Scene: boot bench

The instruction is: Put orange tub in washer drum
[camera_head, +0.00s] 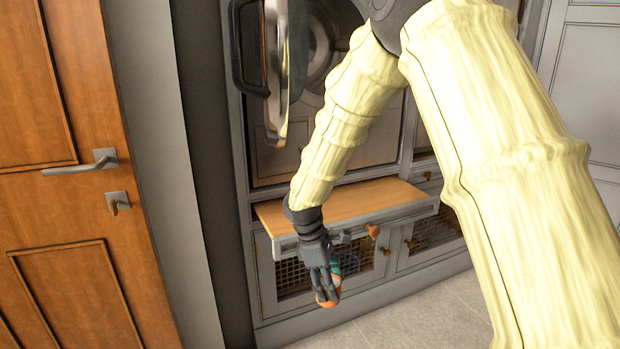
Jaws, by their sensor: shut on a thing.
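My gripper (322,282) is low in front of the wooden pull-out shelf, below the washer. It is shut on the orange tub (328,303), which shows as a small orange shape with some teal on it. The fingers hide much of the tub. The washer (270,165) stands behind my arm. Its round door (284,70) is swung open toward the left. The drum opening is largely hidden by the door and my arm, so I cannot see what is inside.
The pull-out shelf (375,202) juts out below the washer, its top bare where it shows. Mesh-front cabinet doors (430,232) with wooden knobs are underneath. A wooden door (70,190) with a metal handle is at the left. Tiled floor (420,315) lies clear in front.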

